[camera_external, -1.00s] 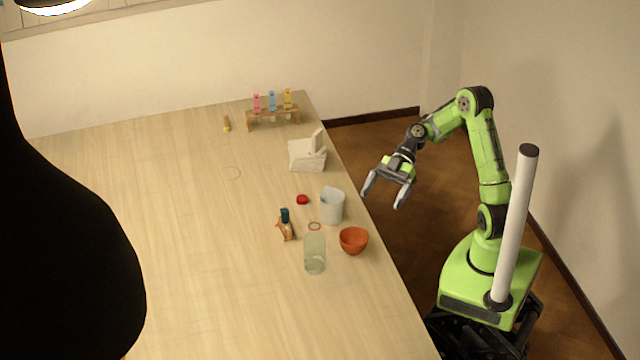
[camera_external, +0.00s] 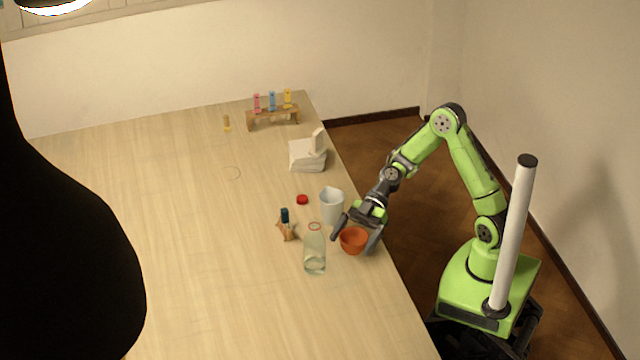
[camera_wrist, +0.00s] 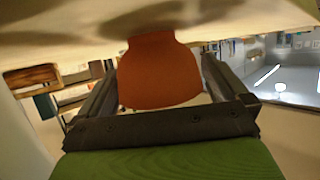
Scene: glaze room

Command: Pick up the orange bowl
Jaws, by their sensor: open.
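The orange bowl (camera_external: 353,240) stands upright on the table near its right edge. My gripper (camera_external: 354,243) is open and low at the table, with one finger on each side of the bowl. In the wrist view the bowl (camera_wrist: 158,72) sits between the two open fingers of my gripper (camera_wrist: 160,85). I cannot tell whether either finger touches it.
A clear bottle (camera_external: 314,250) stands just left of the bowl. A pale cup (camera_external: 332,204) stands just behind it. The table's (camera_external: 180,240) left part is clear.

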